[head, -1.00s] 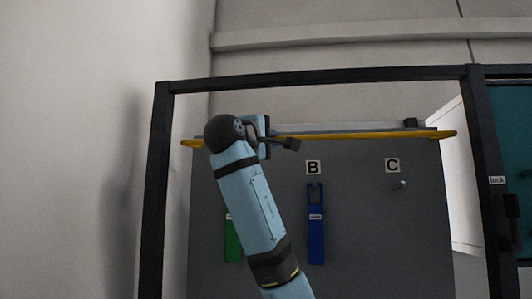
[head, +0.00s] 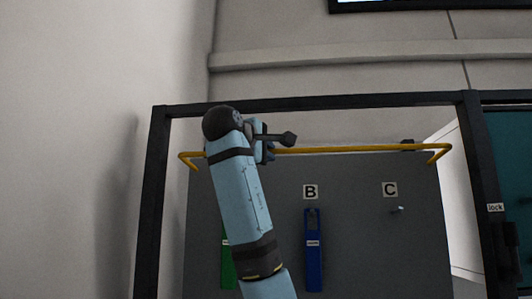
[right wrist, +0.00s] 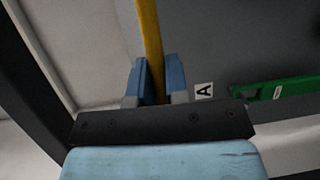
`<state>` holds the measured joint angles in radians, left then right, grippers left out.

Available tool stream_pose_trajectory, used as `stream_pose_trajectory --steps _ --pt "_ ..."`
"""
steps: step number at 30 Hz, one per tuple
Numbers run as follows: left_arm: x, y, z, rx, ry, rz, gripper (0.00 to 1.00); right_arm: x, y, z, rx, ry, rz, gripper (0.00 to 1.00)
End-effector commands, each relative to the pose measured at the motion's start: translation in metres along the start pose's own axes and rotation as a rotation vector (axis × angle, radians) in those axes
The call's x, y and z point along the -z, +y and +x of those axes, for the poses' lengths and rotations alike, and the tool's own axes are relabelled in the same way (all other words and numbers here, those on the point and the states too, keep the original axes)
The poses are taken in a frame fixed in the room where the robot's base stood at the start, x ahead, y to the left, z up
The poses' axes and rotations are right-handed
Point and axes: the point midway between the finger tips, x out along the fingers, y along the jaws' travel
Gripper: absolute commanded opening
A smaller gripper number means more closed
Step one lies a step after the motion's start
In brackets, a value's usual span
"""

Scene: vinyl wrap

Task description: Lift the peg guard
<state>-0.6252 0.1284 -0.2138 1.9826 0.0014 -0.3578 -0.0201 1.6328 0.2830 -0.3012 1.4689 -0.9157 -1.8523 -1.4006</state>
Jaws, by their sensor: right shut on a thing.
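The peg guard is a yellow bar (head: 350,149) with bent ends, running across the top of the grey peg panel (head: 360,250) in the head view. My right gripper (head: 264,150) is at the bar, left of its middle. In the right wrist view the blue fingers (right wrist: 158,85) are shut on the yellow bar (right wrist: 151,40), one on each side. My arm hides part of the bar and panel in the head view. My left gripper is not in view.
A black frame (head: 310,102) surrounds the panel. A blue tool (head: 314,250) hangs under label B (head: 311,191), and a bare peg (head: 398,209) is under C. A green tool (right wrist: 275,90) is near label A (right wrist: 204,91). A teal door (head: 512,180) is at right.

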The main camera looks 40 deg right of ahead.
Motion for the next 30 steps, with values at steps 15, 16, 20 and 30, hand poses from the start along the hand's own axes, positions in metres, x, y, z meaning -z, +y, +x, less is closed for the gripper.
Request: stream_pose_trajectory --steps 15,16,20,30 --pt "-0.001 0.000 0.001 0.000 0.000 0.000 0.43 -0.001 0.002 -0.003 -0.005 0.001 0.003 0.39" --pt "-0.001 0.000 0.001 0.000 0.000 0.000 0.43 -0.001 0.002 -0.005 -0.005 0.002 0.003 0.39" --pt "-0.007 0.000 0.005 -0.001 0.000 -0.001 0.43 0.000 0.000 -0.023 -0.006 0.004 0.003 0.39" --pt "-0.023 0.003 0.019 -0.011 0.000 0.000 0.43 -0.001 0.000 -0.100 -0.007 0.004 0.003 0.39"
